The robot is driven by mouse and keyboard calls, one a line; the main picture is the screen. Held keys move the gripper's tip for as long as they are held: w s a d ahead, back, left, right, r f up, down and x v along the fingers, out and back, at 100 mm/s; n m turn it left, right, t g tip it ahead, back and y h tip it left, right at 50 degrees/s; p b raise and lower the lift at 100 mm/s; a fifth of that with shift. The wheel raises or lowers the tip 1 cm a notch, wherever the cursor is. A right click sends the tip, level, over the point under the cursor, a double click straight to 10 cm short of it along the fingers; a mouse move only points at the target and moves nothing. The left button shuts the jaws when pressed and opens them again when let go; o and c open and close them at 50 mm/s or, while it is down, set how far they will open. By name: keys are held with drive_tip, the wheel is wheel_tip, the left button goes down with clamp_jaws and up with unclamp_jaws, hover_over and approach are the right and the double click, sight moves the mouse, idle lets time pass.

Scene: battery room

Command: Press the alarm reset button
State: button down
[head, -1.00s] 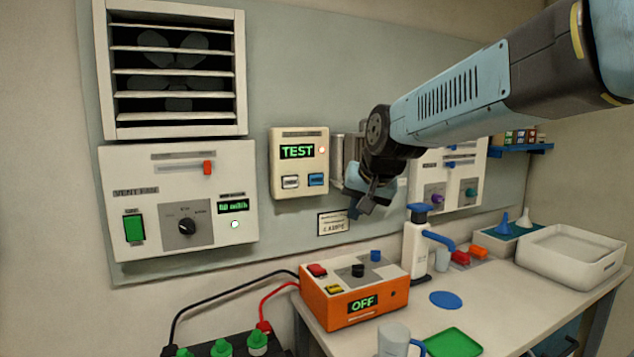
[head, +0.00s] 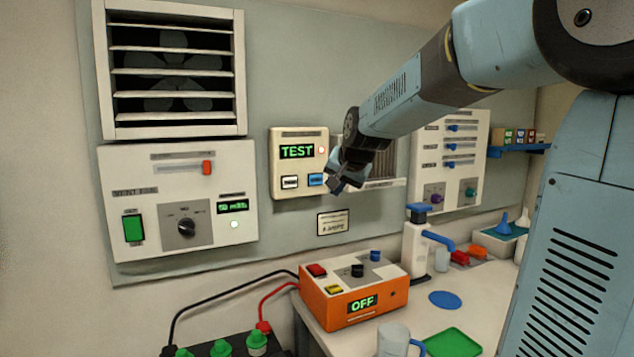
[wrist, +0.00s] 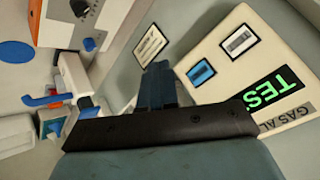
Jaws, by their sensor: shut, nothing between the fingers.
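The gas alarm box (head: 299,187) is a cream panel on the wall with a green TEST display (head: 297,152) and a small lit lamp. Below the display are a white button (head: 290,182) and a blue button (head: 316,179); their lettering is too small to read. In the wrist view, the tilted box shows its blue button (wrist: 201,73) and white button (wrist: 240,41). My gripper (head: 336,186) is shut and empty, just right of the blue button in the head view. In the wrist view, its fingertips (wrist: 159,70) appear beside the box's edge, left of the blue button; I see no contact.
A framed label (head: 333,222) is on the wall below the box. A vent panel (head: 178,240) with a fan above is at left, and a slider panel (head: 448,160) at right. An orange device (head: 350,305) reading OFF stands on the bench below.

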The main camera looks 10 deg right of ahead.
drive_tip(key=w+a, duration=0.1)
drive_tip(key=w, duration=0.7)
drive_tip(key=shift+w+a, duration=0.25)
drive_tip(key=shift+a, duration=0.1)
drive_tip(key=shift+w, duration=0.2)
idle(1.8)
drive_tip(key=shift+w+a, duration=0.1)
drive_tip(key=shift+w, duration=0.05)
drive_tip(key=shift+w, duration=0.4)
idle(0.9)
drive_tip(key=shift+s, duration=0.8)
drive_tip(key=shift+s+d, duration=0.2)
drive_tip(key=shift+s, duration=0.6)
drive_tip(key=shift+s+d, duration=0.2)
drive_tip(key=shift+s, duration=0.65)
drive_tip(key=shift+s+d, duration=0.2)
drive_tip(key=shift+s, duration=0.6)
